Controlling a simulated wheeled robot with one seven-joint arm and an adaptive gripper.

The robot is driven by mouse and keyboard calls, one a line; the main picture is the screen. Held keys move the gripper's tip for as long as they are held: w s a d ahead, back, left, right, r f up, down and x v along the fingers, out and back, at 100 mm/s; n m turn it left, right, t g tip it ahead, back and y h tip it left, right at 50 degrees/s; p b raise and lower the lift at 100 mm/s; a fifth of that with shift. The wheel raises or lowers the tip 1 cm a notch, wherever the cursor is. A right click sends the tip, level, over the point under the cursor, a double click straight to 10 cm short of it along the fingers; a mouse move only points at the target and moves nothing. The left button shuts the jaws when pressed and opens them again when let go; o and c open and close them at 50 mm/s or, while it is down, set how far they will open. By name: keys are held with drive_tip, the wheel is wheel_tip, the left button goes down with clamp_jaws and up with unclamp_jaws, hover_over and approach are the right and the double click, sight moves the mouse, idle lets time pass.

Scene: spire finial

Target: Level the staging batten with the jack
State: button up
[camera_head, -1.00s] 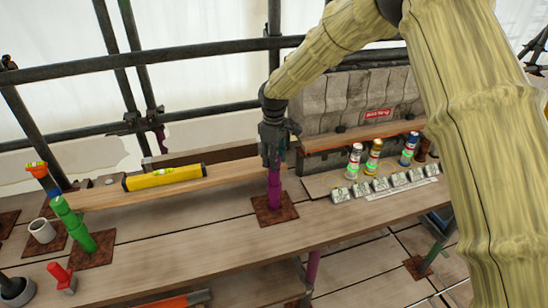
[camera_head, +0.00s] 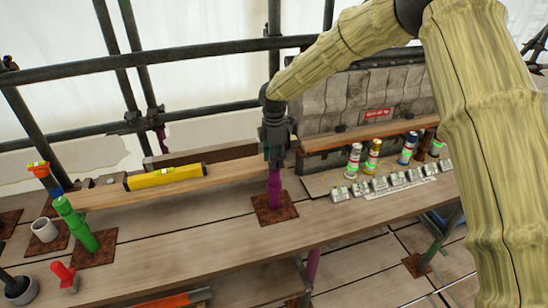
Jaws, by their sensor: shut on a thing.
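The staging batten (camera_head: 225,173) is a long pale wooden plank at the back of the bench, running from the green post at the left to my gripper. A yellow spirit level (camera_head: 165,177) lies on top of it; its bubble is too small to read. My gripper (camera_head: 275,160) points down and is shut at the top of a purple jack post (camera_head: 274,188) at the batten's right end. The post stands on a rusty square plate (camera_head: 273,209). My fingers hide the top of the jack. A green post (camera_head: 76,224) leans at the left on another rusty plate (camera_head: 93,248).
Several cans (camera_head: 373,158) and a row of small grey blocks (camera_head: 378,184) stand at the right. A white cup (camera_head: 44,230), a red item (camera_head: 65,277) and an orange-topped item (camera_head: 44,177) are at the left. Scaffold poles (camera_head: 200,58) cross behind. The middle bench front is clear.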

drive_tip(key=shift+w+r+n, duration=0.1)
drive_tip(key=shift+r+n, duration=0.05)
drive_tip(key=shift+n, duration=0.45)
drive_tip(key=o, duration=1)
drive_tip(key=shift+o, duration=0.2)
wheel_tip(320, 180, up, 12)
